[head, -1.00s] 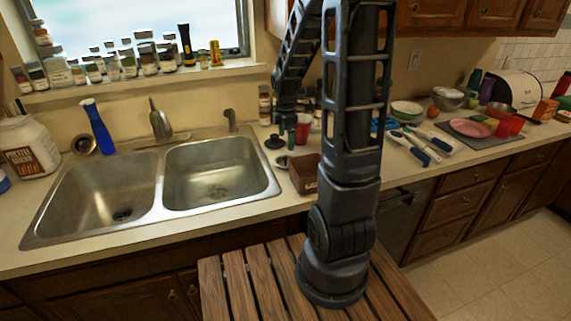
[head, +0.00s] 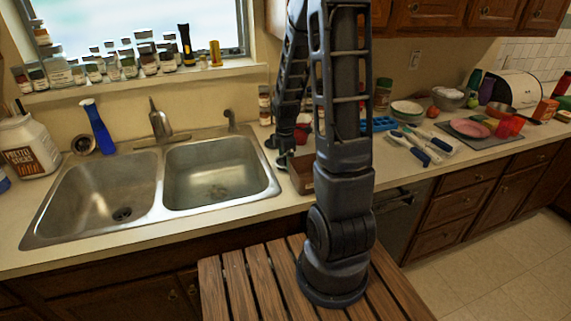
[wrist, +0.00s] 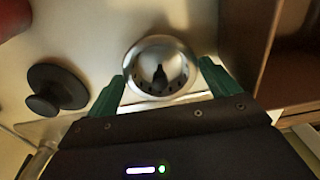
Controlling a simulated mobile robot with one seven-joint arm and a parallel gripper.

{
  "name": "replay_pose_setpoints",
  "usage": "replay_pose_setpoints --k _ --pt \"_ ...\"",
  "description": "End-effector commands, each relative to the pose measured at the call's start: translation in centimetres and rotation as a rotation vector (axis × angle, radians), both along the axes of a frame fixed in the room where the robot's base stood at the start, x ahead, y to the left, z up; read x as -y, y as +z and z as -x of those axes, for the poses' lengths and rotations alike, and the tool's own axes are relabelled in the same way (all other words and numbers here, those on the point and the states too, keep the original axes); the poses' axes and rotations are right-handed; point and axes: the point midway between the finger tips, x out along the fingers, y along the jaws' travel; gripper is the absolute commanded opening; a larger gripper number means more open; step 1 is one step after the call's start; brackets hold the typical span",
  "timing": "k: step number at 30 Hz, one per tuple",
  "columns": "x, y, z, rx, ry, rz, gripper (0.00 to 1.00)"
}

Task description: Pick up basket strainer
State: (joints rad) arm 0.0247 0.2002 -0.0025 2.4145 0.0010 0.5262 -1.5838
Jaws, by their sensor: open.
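The basket strainer (wrist: 158,64) is a round shiny metal cup with dark slots and a black centre post. In the wrist view it sits on the pale counter between the two green fingertips of my gripper (wrist: 163,72). The gripper is open, with one finger on each side of the strainer; whether either touches it I cannot tell. In the head view my gripper (head: 284,160) is low over the counter, right of the sink, and the strainer is largely hidden there.
A black stopper (wrist: 56,90) lies left of the gripper. A brown box (head: 302,174) stands close on the right, its wall (wrist: 242,45) near the right finger. A red object (wrist: 10,15) is at the upper left. The double sink (head: 213,182) is empty.

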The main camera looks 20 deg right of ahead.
Motion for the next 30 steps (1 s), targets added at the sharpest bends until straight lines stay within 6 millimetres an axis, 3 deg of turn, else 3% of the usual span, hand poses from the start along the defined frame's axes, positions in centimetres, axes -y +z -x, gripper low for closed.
replay_pose_setpoints --k 4,9,20,26,30 --pt "0.0 0.0 0.0 0.0 0.0 0.0 0.87" --pt "0.0 0.0 0.0 0.0 0.0 0.0 0.57" --pt "0.0 0.5 0.0 0.0 -0.001 0.0 0.57" --pt "0.1 3.0 -0.1 0.004 -0.001 0.0 0.57" --pt "0.1 6.1 -0.1 0.006 -0.001 0.0 0.57"
